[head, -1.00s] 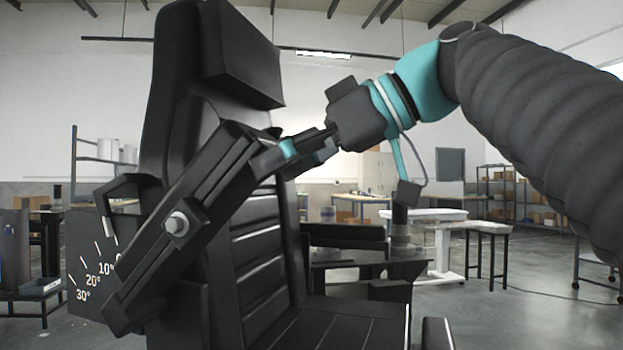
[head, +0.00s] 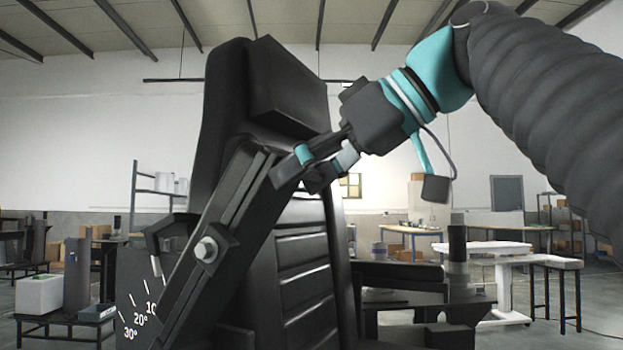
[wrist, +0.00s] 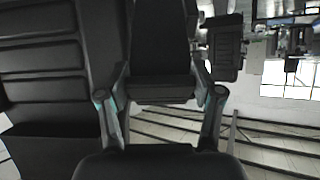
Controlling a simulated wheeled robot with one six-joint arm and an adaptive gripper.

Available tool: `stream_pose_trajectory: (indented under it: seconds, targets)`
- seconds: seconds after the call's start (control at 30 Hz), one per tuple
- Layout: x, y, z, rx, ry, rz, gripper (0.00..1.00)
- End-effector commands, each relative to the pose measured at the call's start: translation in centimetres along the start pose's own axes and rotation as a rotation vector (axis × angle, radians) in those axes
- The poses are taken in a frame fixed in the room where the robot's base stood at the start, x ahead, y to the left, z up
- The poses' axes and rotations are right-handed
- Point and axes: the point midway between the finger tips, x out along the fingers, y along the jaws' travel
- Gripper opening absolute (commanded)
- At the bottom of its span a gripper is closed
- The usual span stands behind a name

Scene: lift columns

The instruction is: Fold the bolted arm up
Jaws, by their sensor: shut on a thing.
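The bolted arm (head: 235,215) is a long black bar beside a black high-backed seat (head: 228,110). A silver hex bolt (head: 206,250) goes through its lower part. The bar slants up to the right. My gripper (head: 306,162) is shut on its upper end, in front of the seat back. In the wrist view, my gripper's two fingers (wrist: 160,100) stand on either side of the dark bar end (wrist: 160,75). The exact contact is hard to see. A dark angle plate (head: 135,300) marked 10°, 20° and 30° sits behind the bar's lower part.
A black armrest (head: 400,270) projects from the seat's right side. A white table (head: 490,248) and a dark stool (head: 556,264) stand at the right. A low bench (head: 65,318) with a white box (head: 40,293) stands at the left. Open floor shows between them.

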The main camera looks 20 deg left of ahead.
Motion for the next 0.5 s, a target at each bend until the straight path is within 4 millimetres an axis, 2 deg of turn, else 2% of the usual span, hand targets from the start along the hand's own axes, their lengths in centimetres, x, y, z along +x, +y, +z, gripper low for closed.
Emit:
stream_pose_trajectory:
  seconds: [0.43,0.47,0.5]
  targets:
    - [-0.17,-0.06,-0.26,-0.002,0.007,0.004,0.03]
    - [-0.17,-0.06,-0.25,-0.002,0.006,0.004,0.73]
    - [-0.17,-0.07,-0.24,-0.002,0.006,0.004,0.83]
